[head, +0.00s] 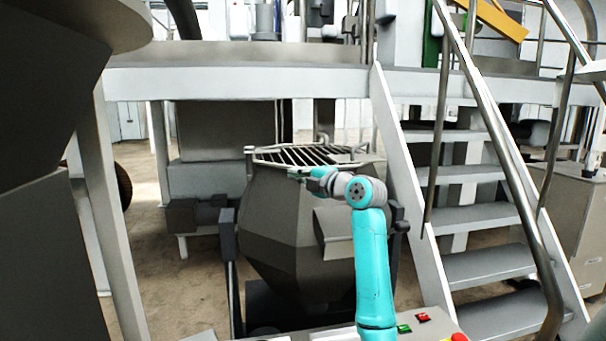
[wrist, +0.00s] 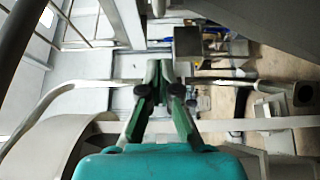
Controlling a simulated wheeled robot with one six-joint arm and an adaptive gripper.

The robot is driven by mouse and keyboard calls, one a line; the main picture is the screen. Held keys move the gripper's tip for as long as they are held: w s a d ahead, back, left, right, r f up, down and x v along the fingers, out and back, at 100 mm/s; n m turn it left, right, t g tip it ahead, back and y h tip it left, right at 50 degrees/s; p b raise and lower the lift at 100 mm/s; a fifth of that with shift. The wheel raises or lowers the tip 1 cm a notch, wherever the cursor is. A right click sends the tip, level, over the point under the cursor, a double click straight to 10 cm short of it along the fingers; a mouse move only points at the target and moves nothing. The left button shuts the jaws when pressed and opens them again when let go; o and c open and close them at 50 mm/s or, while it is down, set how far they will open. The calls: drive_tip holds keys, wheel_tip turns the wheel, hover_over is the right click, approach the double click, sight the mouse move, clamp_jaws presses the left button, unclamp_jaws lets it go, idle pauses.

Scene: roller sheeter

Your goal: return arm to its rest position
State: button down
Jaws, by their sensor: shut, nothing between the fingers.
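My arm is the teal one that rises from the lower middle of the head view, bent at its top joint and reaching left. My gripper (head: 296,172) is small in the head view and lies in front of the rim of a grey hopper. In the wrist view my gripper (wrist: 165,68) has dark green fingers that come close together at their tips. It is shut, with nothing seen between the fingers.
The grey faceted hopper (head: 275,225) with a barred grate (head: 310,154) stands behind my arm. Metal stairs (head: 475,215) with handrails rise at right to a raised platform (head: 250,85). A dark rounded machine part fills the left edge. Open floor (head: 170,285) shows at lower left.

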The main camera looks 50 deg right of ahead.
drive_tip(key=s+a, duration=0.1)
drive_tip(key=s, duration=0.7)
drive_tip(key=shift+a, duration=0.35)
drive_tip(key=shift+s+f, duration=0.1)
drive_tip(key=shift+f, duration=0.05)
